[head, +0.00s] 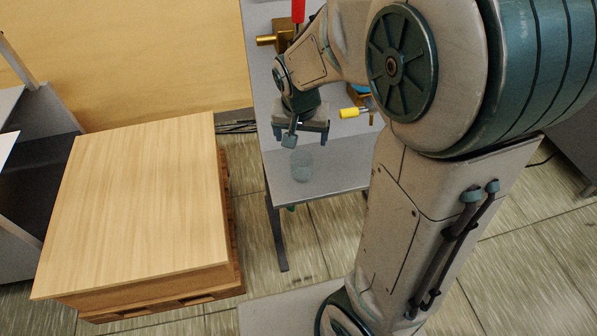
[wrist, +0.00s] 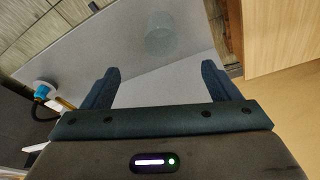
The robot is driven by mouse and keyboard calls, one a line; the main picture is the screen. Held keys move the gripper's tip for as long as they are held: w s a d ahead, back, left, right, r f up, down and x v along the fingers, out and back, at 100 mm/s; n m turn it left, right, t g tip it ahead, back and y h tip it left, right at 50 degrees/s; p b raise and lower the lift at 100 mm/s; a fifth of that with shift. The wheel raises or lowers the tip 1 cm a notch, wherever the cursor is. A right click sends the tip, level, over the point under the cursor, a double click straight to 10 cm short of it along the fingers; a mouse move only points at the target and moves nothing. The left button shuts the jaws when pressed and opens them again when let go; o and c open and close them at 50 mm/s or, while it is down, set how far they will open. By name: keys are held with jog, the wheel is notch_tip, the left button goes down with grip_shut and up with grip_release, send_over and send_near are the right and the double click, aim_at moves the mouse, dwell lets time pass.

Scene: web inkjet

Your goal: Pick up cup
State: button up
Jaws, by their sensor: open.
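A clear, glass-like cup (head: 301,165) stands upright on the grey table (head: 335,168) near its front end. In the wrist view the cup (wrist: 160,40) shows faintly beyond my fingertips, between their lines. My gripper (head: 290,138) is above the table, a little behind and above the cup, with its fingers pointing down. In the wrist view my gripper (wrist: 162,75) is open, with nothing between its two fingers. The cup and the fingers look apart.
A brass-coloured device (head: 282,36) with a red part (head: 298,10) stands farther back on the table. A yellow-tipped item (head: 350,112) lies right of my gripper. A wooden stack on a pallet (head: 140,205) stands left of the table. Table around the cup is clear.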

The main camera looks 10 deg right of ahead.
jog(key=x, duration=0.3)
jog(key=b, duration=0.1)
send_near(302, 160)
jog(key=s+f, duration=0.1)
jog(key=s, duration=0.1)
jog(key=shift+w+a+b+x, duration=0.1)
jog(key=shift+a+b+x, duration=0.05)
jog(key=shift+x, duration=1.3)
jog(key=shift+w+a+b+x, duration=0.1)
jog(key=shift+b+x, duration=0.05)
jog(key=shift+x, duration=1.3)
jog(key=c, duration=1.1)
jog(key=shift+c, duration=0.2)
jog(key=shift+r, duration=0.15)
